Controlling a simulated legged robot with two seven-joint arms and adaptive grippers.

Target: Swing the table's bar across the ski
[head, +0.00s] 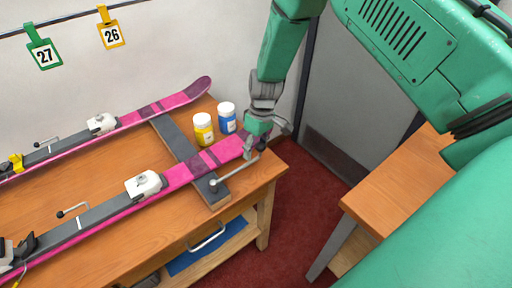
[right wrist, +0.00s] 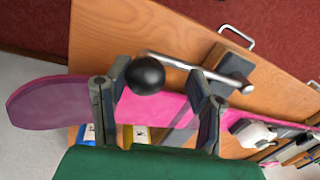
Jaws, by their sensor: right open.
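The bar (head: 235,174) is a thin metal rod on a pivot at the near end of a dark grey cross-beam (head: 181,148) on the table (head: 120,178). It points right, along the near side of the front pink and grey ski (head: 185,174). In the right wrist view the bar (right wrist: 185,63) ends in a black ball knob (right wrist: 145,75). My right gripper (head: 257,145) is open over the ski's right end, hiding part of it. In the right wrist view its fingers (right wrist: 158,74) stand on either side of the knob. My left gripper is out of view.
A second pink ski (head: 150,108) lies behind. A yellow jar (head: 203,130) and a blue jar (head: 227,118) stand close left of my right gripper. Tags 27 (head: 44,55) and 26 (head: 111,34) hang on a rail. Another wooden table (head: 400,180) stands right, across red floor.

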